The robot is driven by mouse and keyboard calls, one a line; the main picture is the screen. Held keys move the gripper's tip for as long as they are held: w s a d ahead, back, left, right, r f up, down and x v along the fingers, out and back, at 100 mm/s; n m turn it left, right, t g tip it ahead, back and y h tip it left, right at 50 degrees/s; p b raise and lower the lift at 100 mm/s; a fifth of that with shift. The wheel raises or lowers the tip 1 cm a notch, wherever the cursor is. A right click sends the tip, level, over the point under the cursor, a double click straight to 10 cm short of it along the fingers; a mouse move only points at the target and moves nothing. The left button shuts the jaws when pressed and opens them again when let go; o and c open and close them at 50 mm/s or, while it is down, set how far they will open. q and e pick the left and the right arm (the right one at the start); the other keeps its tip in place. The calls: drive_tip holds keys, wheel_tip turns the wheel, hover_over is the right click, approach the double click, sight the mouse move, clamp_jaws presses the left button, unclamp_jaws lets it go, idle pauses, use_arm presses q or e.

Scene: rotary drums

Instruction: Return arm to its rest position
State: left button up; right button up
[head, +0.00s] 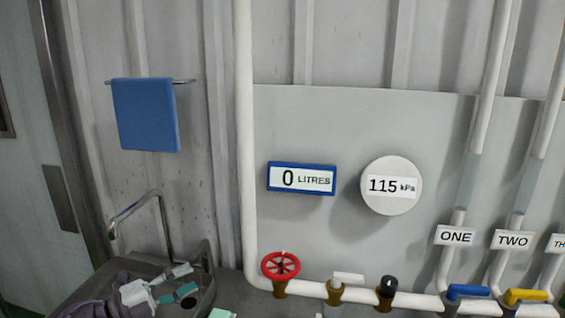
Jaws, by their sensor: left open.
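My left gripper (186,281) is at the lower left, in front of the dark sink. Its jaws are apart and I see nothing held between them. A dark part of my left arm shows at the bottom left edge.
The sink (208,292) has a curved metal tap (163,215), with a blue towel (146,114) above. Right of it, a white pipe carries a red wheel valve (281,266) and lever valves, including a blue lever (467,291). A display (301,179) reads 0 litres; a gauge (391,186) reads 115 kPa.

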use_arm(q)
drive_tip(key=s+d+f+n+y, duration=0.1)
drive_tip(key=s+f+n+y, duration=1.3)
drive_tip(key=n, duration=0.8)
drive_tip(key=s+d+f+n+g, duration=0.1)
drive_tip(key=s+f+n+g, duration=0.2)
drive_tip(key=s, duration=0.6)
drive_tip(key=s+f+n+g, duration=0.1)
drive_tip(key=s+f+g, duration=0.25)
drive_tip(key=s, duration=0.65)
wheel_tip(320, 180, down, 34)
drive_tip(key=s+g+b, duration=0.2)
drive_tip(key=g+b, duration=0.1)
drive_tip(key=b, duration=0.3)
drive_tip(key=s+a+f+b, duration=0.2)
drive_tip(key=s+f+b, duration=0.2)
drive_tip(key=s+f, duration=1.2)
wheel_tip(320, 180, down, 2)
drive_tip(key=shift+a+f+g+y, duration=0.15)
drive_tip(key=shift+a+g+y, duration=0.1)
drive_tip(key=shift+g+y, duration=0.15)
use_arm(e)
wheel_tip(320, 180, down, 10)
drive_tip(key=d, duration=0.1)
drive_tip(key=shift+w, duration=0.45)
